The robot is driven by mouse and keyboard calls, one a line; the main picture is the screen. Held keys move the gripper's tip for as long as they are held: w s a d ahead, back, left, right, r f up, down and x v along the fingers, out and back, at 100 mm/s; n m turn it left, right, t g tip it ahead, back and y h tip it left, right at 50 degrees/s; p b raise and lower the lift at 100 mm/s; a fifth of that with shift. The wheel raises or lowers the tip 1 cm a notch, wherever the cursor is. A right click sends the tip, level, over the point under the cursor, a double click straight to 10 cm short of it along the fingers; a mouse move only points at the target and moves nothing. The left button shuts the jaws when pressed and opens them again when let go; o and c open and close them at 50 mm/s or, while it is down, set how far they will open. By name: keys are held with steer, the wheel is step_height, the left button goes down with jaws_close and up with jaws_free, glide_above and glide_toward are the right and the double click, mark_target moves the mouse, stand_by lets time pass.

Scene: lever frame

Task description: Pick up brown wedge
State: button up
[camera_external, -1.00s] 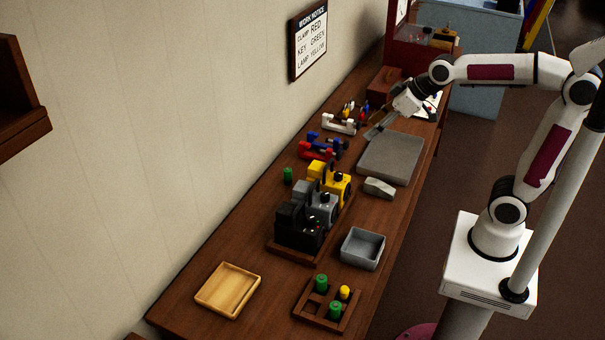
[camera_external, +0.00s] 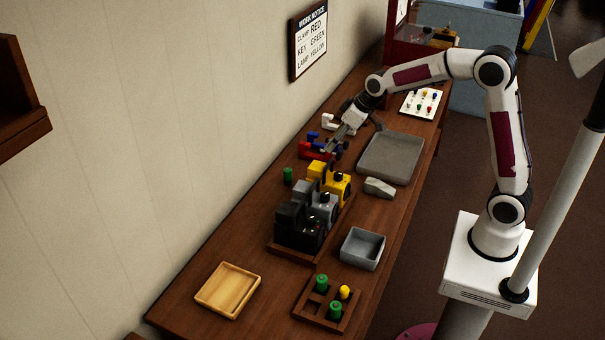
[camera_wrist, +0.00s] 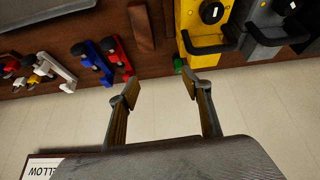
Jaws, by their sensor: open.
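A brown wedge-like block (camera_wrist: 141,28) lies on the brown table in the wrist view, between the red clamp-like piece and the yellow machine. Its colour is close to the tabletop, and I cannot make it out in the external view. My gripper (camera_wrist: 160,84) is open and empty, its two fingers apart. In the wrist view the fingertips appear over the wall side of the table, below the block in the picture. In the external view my gripper (camera_external: 335,145) hangs over the red and blue pieces, apart from the block.
Red (camera_wrist: 118,56) and blue (camera_wrist: 92,62) pieces stand beside the block on one side, the yellow machine (camera_wrist: 203,30) on the other. A green cylinder (camera_wrist: 178,64) stands near the fingertips. A grey tray (camera_external: 391,158) and grey wedge-like piece (camera_external: 379,187) lie nearer my base.

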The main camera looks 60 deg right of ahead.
steer(key=shift+m+g, duration=0.3)
steer(key=shift+g, duration=0.4)
steer(key=d+f, duration=0.1)
steer(key=f, duration=0.2)
steer(key=w+d+f, duration=0.1)
steer(key=f, duration=0.2)
steer(key=d+f, duration=0.1)
steer(key=f, duration=0.2)
steer(key=shift+w+d, duration=0.15)
steer(key=shift+f, duration=0.2)
steer(key=shift+x, duration=1.15)
steer(key=shift+s+x, duration=0.2)
steer(key=shift+x, duration=2.45)
steer(key=shift+c, duration=0.5)
steer(key=c, duration=1.1)
